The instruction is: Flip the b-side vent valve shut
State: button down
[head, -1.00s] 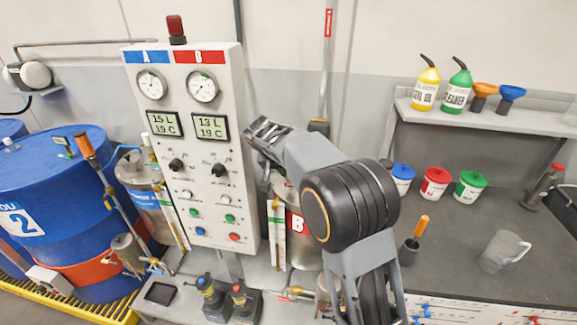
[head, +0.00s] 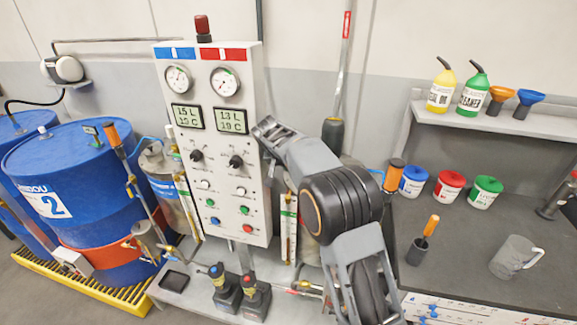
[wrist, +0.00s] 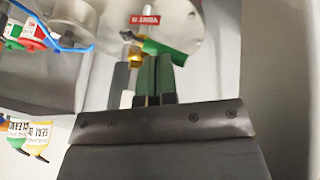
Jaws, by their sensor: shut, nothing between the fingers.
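The b-side vent valve shows in the wrist view as a small brass fitting (wrist: 135,57) beside a red tag (wrist: 145,20) with upside-down lettering that seems to read VENT B. A green piece (wrist: 168,52), perhaps its lever, lies slanted just beyond my fingertips. My gripper (wrist: 154,62) is shut and empty, its fingertips close to the green piece; I cannot tell whether they touch. In the head view my gripper (head: 264,128) is by the right edge of the control panel (head: 222,200). My arm hides the b-side tank and valve there.
A sight gauge (head: 288,230) stands close beneath my arm. Two pumps (head: 256,298) sit on the low shelf. To the right, a bench (head: 465,240) holds a grey jug (head: 512,257) and coloured tubs, with bottles on the shelf above. Blue drums (head: 85,200) stand left.

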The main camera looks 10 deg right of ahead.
jog(key=shift+s+d+f, duration=0.1)
dwell(0.6)
jog(key=shift+s+d+f+b, duration=0.25)
jog(key=shift+d+b, duration=0.3)
jog(key=shift+b, duration=0.2)
jog(key=b+v, duration=0.1)
jog(key=v, duration=1.2)
jog(key=shift+r, duration=0.4)
jog(key=shift+a, duration=0.1)
